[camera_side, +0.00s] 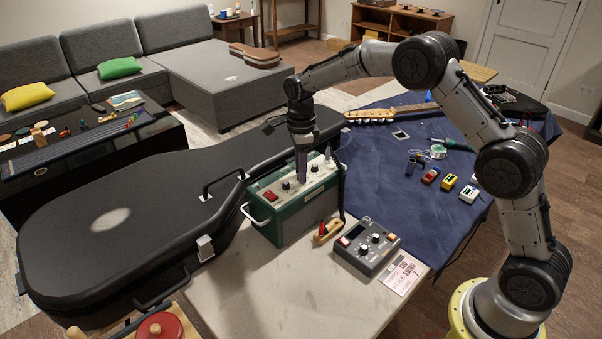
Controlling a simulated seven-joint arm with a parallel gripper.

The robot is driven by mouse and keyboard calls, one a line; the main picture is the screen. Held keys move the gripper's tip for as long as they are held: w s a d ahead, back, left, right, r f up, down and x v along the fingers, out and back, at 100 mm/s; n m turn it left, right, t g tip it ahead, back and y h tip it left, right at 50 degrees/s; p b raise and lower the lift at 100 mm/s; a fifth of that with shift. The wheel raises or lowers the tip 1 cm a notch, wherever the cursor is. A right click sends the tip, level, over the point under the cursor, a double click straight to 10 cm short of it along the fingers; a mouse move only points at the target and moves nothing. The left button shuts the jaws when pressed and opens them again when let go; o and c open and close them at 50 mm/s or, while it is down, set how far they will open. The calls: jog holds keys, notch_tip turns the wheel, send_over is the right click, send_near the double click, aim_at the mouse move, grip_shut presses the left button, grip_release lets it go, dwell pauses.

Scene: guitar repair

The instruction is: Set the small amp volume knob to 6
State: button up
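A green box with a pale top panel, which looks like the small amp (282,225), stands on the light tabletop beside the guitar case. Its top carries several dark knobs, a red switch (270,196) and a white side handle. One knob (286,185) shows left of my gripper; its number marks are too small to read. My gripper (301,180) points straight down over the middle of the panel. Its fingertips are at or just above the panel and hide what is under them. I cannot tell whether they touch a knob or how far apart they are.
A grey device with knobs (367,247) and a printed card (404,273) lie to the right, near a small wooden block with a red part (327,231). The black guitar case (120,220) fills the left. Small pedals (448,181) lie on the blue cloth (400,210).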

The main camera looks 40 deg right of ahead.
jog(key=n, duration=0.5)
jog(key=shift+n, duration=0.3)
jog(key=n, duration=0.6)
grip_shut()
jog(key=m, duration=0.5)
jog(key=shift+m, duration=0.3)
jog(key=m, duration=0.6)
grip_release()
